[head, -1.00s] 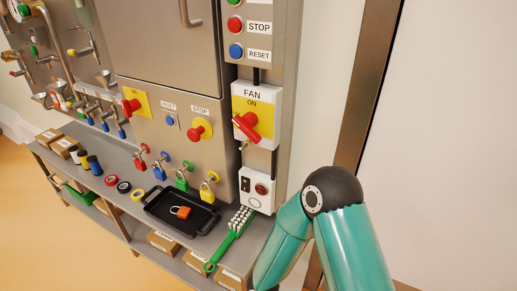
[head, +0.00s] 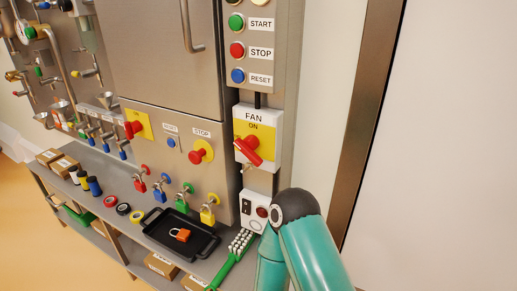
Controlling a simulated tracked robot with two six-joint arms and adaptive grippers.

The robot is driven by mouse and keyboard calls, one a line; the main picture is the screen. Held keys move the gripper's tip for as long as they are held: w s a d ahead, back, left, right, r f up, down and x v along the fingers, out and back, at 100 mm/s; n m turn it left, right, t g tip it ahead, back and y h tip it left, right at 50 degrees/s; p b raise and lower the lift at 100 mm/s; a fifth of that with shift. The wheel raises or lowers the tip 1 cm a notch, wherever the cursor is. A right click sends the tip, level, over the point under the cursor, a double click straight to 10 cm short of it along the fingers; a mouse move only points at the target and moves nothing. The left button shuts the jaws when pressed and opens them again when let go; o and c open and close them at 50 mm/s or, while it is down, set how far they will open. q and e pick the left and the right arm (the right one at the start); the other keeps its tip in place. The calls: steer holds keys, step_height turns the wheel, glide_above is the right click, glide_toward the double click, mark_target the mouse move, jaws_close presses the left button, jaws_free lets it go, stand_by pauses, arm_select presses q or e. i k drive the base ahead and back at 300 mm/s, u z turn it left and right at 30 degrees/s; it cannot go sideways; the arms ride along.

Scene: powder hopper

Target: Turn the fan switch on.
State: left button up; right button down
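The fan switch (head: 247,149) is a red rotary handle on a yellow plate inside a white box labelled FAN, with ON printed above the handle. The handle lies tilted, running from upper left to lower right, and does not point straight up at ON. My teal arm comes in from the lower right, its dark elbow below and right of the fan box. No gripper shows in the head view, and nothing touches the handle.
START, STOP and RESET buttons (head: 237,50) sit above the fan box. A white box (head: 253,210) with a rocker and red button is below it, partly behind my arm. A shelf holds a black tray (head: 158,240), an orange padlock (head: 180,235) and a green brush (head: 236,248).

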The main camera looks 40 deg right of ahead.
mark_target(247, 146)
steer(key=z, duration=0.1)
steer(key=k, duration=1.3)
steer(key=z, duration=0.4)
steer(key=i, duration=1)
